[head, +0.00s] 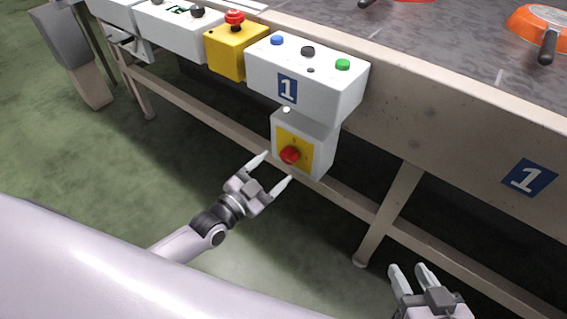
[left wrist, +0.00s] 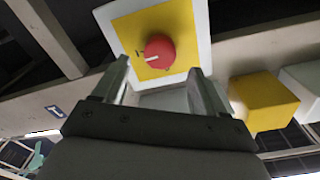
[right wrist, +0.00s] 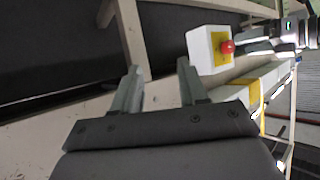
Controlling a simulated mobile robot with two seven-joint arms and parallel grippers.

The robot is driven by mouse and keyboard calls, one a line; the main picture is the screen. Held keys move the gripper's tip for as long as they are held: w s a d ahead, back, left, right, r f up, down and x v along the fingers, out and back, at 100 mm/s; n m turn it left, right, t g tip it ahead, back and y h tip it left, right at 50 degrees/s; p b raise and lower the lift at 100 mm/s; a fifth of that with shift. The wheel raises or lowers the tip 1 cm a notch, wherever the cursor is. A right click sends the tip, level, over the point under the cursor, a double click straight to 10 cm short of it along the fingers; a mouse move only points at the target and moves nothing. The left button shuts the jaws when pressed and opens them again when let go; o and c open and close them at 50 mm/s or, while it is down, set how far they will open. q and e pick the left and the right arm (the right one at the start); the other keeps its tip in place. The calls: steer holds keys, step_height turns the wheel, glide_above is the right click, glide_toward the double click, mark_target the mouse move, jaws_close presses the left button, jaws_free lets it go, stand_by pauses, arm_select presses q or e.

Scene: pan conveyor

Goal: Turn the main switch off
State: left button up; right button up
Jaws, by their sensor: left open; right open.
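The main switch is a red rotary knob (head: 290,155) on a yellow plate, on the front of a grey-white box (head: 318,140) below the control panel. In the left wrist view the red knob (left wrist: 159,51) shows a white mark pointing left, toward small lettering too small to read. My left gripper (head: 270,171) is open and empty, its fingers pointing at the knob from just in front, apart from it. My right gripper (head: 408,270) is open and empty at the lower right, well away from the switch. The knob also shows in the right wrist view (right wrist: 227,47).
Above the switch is a white panel (head: 330,83) with blue, black and green buttons. A yellow box (head: 228,54) with a red emergency button stands left of it. The conveyor (head: 440,110) carries orange pans (head: 538,24). The conveyor's legs and lower rail run beneath.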

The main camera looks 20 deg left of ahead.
mark_target(286, 158)
arm_select(q)
steer(key=shift+b+x, duration=0.6)
steer(key=shift+x, duration=1.7)
steer(key=c, duration=1.1)
